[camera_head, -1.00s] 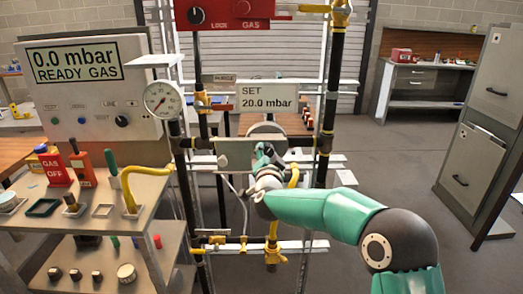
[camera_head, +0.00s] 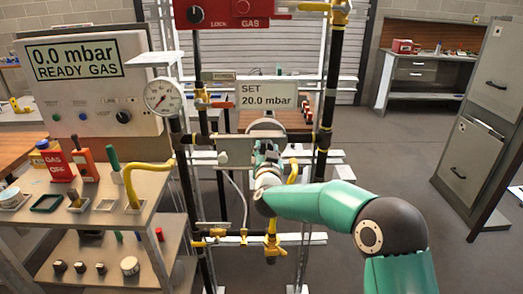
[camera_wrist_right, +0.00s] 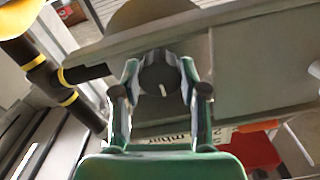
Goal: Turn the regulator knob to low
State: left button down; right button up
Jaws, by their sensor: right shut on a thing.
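The regulator knob (camera_wrist_right: 158,80) is dark and round with a white pointer mark, seen in the right wrist view between my fingers. The mark points toward the bottom of that picture. My right gripper (camera_wrist_right: 160,84) is shut on the knob, one finger on each side. In the head view my right gripper (camera_head: 267,155) is at the pipe frame, below the sign (camera_head: 267,94) reading "SET 20.0 mbar", and hides the knob there. The grey regulator plate (camera_head: 236,152) is just left of it. My left gripper is not in view.
A pressure gauge (camera_head: 162,97) and a panel (camera_head: 80,72) reading "0.0 mbar READY GAS" stand at left. A cart (camera_head: 100,217) with tools is below. Black pipes (camera_head: 329,105) rise beside my right arm. Open floor lies at right.

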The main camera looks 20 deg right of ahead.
jog(key=shift+r, duration=0.1)
jog(key=o, duration=0.7)
jog(key=shift+o, duration=0.8)
jog(key=shift+w, duration=0.1)
jog(key=v, duration=1.2)
